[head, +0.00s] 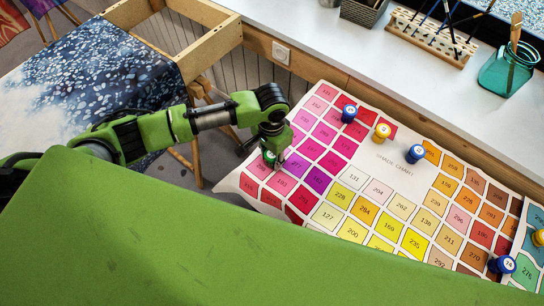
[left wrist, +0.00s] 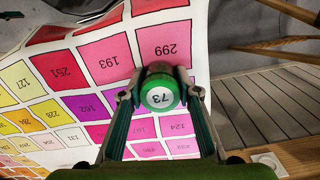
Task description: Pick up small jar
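The small jar has a green lid with a white disc marked 73; it shows in the left wrist view (left wrist: 160,93) and, small and partly hidden, in the head view (head: 269,158). My left gripper (head: 270,154) is at the left edge of the shade chart (head: 392,160). Its two fingers (left wrist: 160,84) lie against both sides of the jar, shut on it. The jar is by the pink patches; I cannot tell whether it touches the chart. My right gripper is not in view.
Other jars stand on the chart: blue-lidded (head: 349,113), yellow-lidded (head: 382,131), and more blue ones to the right. A white counter (head: 330,45) with a brush rack (head: 432,38) and teal glass jar (head: 508,68) lies behind. A wooden frame (head: 210,50) stands left of the chart.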

